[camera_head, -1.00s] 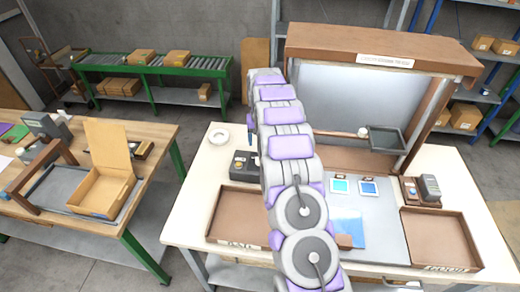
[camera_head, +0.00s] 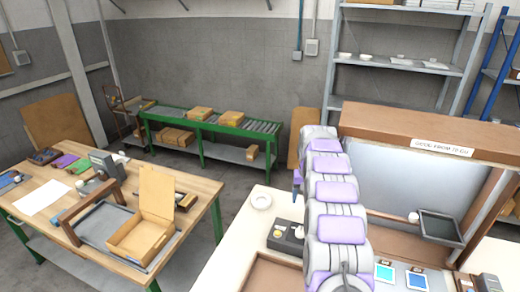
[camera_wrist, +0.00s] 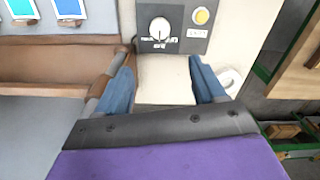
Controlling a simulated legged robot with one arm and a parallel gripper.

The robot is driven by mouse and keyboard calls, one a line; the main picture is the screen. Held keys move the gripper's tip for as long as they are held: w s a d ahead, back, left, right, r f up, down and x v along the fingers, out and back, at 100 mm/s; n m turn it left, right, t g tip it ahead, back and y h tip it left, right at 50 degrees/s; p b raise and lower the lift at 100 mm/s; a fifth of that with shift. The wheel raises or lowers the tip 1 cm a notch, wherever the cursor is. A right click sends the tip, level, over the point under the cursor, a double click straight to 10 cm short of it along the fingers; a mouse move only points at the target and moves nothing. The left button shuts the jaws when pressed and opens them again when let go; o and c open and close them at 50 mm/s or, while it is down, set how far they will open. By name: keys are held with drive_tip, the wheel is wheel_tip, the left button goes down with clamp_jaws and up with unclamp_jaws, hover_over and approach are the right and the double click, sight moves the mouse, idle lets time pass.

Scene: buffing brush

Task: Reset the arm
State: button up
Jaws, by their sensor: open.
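My arm (camera_head: 335,195), grey with purple pads, stands in front of the white workbench in the head view and hides part of it. My gripper (camera_wrist: 160,66) shows in the wrist view with two blue fingers spread apart and nothing between them. White bench surface shows between the fingers. A dark control box (camera_wrist: 172,22) with a white knob and a yellow button lies just beyond the fingertips in the picture. The same box (camera_head: 287,236) shows left of my arm in the head view. The gripper is mostly hidden behind the arm there.
A white round dish (camera_head: 261,201) sits near the bench's left edge. A brown-topped booth (camera_head: 420,135) with a dark tray (camera_head: 440,227) stands at right. A wooden table (camera_head: 205,190) with an open cardboard box (camera_head: 140,238) stands at left. Floor shows between table and bench.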

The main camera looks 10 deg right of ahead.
drive_tip(key=s+a+r+n+b, duration=0.1)
drive_tip(key=s+a+r, duration=0.35)
drive_tip(key=s, duration=0.25)
drive_tip(key=s+a+r+n+g, duration=0.1)
drive_tip(key=s+a+r, duration=0.2)
drive_tip(key=s+a, duration=0.3)
drive_tip(key=s+a+r+n+b, duration=0.1)
drive_tip(key=s+a+r, duration=0.3)
drive_tip(key=s, duration=0.4)
drive_tip(key=s+a+f, duration=0.2)
drive_tip(key=s, duration=1.2)
drive_tip(key=s+a+f+n+b, duration=0.1)
drive_tip(key=s+a+f, duration=0.1)
drive_tip(key=s, duration=1.3)
drive_tip(key=shift+s+a+f+g, duration=0.3)
drive_tip(key=shift+a+g, duration=0.1)
drive_tip(key=shift+a, duration=0.1)
